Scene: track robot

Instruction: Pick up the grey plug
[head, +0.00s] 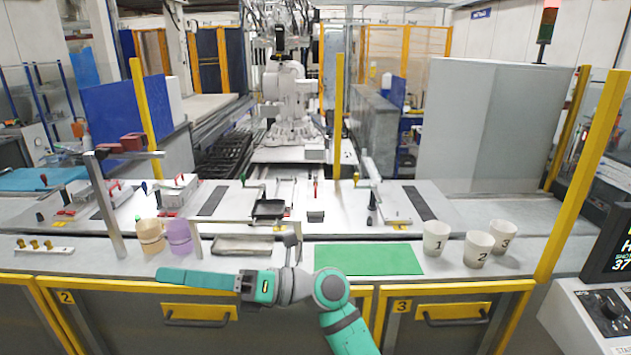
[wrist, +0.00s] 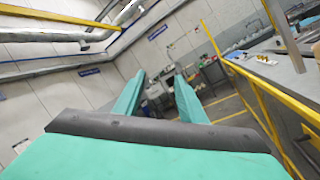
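I cannot surely pick out the grey plug. A small dark grey block (head: 316,216) sits on the workbench near its middle, and a small dark upright piece (head: 371,216) stands to its right; either may be it. My gripper (head: 163,276) reaches left across the front of the bench in the head view, apart from both. In the wrist view its two teal fingers (wrist: 158,80) are spread, with nothing between them. That view faces the far wall and a yellow rail, and shows neither of these pieces.
A green mat (head: 368,259) lies right of my arm, beside numbered white cups (head: 436,238). Tan (head: 150,238) and purple (head: 179,236) cups stand at left near a metal frame (head: 105,205). A grey tray (head: 243,245) lies behind my gripper. A yellow post (head: 338,115) rises behind.

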